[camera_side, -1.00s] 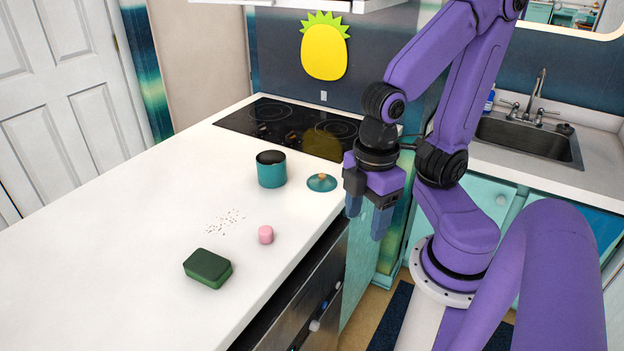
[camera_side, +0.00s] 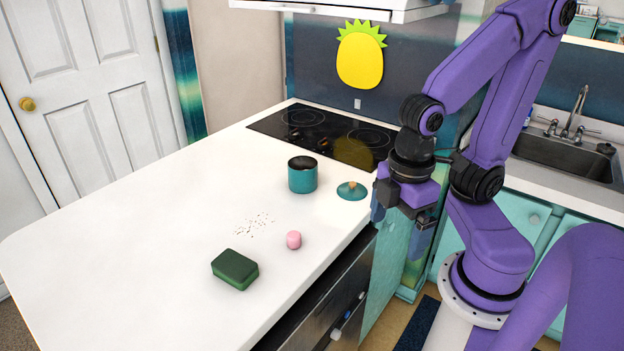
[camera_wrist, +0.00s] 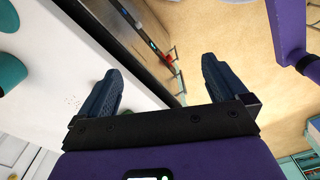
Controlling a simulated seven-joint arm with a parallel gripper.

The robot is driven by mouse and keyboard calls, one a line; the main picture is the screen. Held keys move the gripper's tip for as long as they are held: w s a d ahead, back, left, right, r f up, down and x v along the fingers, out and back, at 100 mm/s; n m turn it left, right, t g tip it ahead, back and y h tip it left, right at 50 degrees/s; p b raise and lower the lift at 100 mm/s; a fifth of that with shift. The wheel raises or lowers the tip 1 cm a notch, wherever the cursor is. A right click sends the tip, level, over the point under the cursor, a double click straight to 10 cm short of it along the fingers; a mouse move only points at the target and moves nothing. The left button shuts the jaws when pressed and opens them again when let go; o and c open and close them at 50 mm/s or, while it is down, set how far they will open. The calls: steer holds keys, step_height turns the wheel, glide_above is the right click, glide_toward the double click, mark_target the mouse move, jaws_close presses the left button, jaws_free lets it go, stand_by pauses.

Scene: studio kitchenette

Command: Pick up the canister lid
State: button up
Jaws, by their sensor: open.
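The canister lid (camera_side: 350,194) is a teal disc with a small orange-brown knob. It lies knob up on the white counter near its right edge. The teal canister (camera_side: 303,178) stands upright and open to its left, dark inside. My gripper (camera_side: 398,230) is open and empty, fingers down, to the right of the lid by the counter edge. It does not touch the lid. In the wrist view my gripper's fingers (camera_wrist: 160,85) are wide apart, with the counter edge and floor beyond.
A black cooktop (camera_side: 300,125) is behind the canister. The counter's left part is clear. A sink (camera_side: 570,157) is at the far right.

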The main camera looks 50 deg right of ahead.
steer(key=w+d+r+n, duration=0.1)
steer(key=w+d+r, duration=0.1)
steer(key=w, duration=0.7)
step_height(320, 180, up, 2)
steer(key=n, duration=0.4)
glide_above(353, 183)
steer(key=f, duration=1.1)
steer(key=shift+s+a+f, duration=0.15)
steer(key=shift+s+f, duration=0.05)
steer(key=shift+s, duration=0.1)
steer(key=shift+w+d+f, duration=0.1)
steer(key=shift+w+f, duration=0.1)
steer(key=shift+f, duration=1.2)
steer(key=shift+w+d+f, duration=0.1)
steer(key=shift+w+f, duration=0.05)
steer(key=shift+f, duration=1.25)
steer(key=shift+c, duration=0.3)
steer(key=c, duration=1)
steer(key=shift+c, duration=0.2)
